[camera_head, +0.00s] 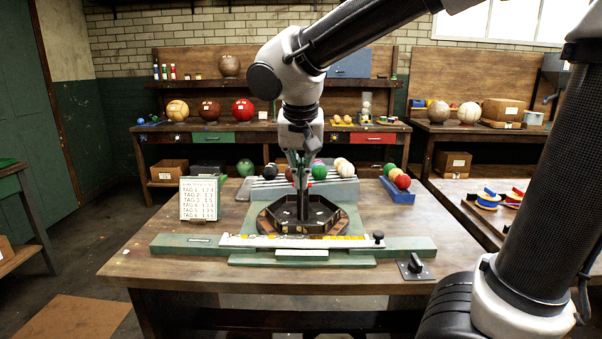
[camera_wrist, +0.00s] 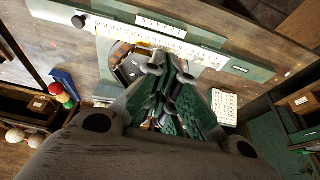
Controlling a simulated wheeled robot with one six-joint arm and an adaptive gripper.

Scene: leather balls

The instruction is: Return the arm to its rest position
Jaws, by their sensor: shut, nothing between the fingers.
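My arm reaches in from the upper right in the head view, bent at the elbow, with the wrist hanging down over the table. My gripper (camera_head: 301,184) points down above the dark octagonal tray (camera_head: 268,222) on the green fixture. In the wrist view my gripper (camera_wrist: 168,62) has its fingers together with nothing held. The tray (camera_wrist: 122,66) lies beyond the fingertips there. The fingers hide part of the tray and of the balls behind it in the head view.
A ruler bar (camera_head: 260,241) lies along the front of the fixture. Colored balls sit behind the tray, and a blue rack (camera_head: 399,196) holds more at right. A tag card (camera_head: 199,199) stands at left. A black clamp (camera_head: 415,267) sits at front right.

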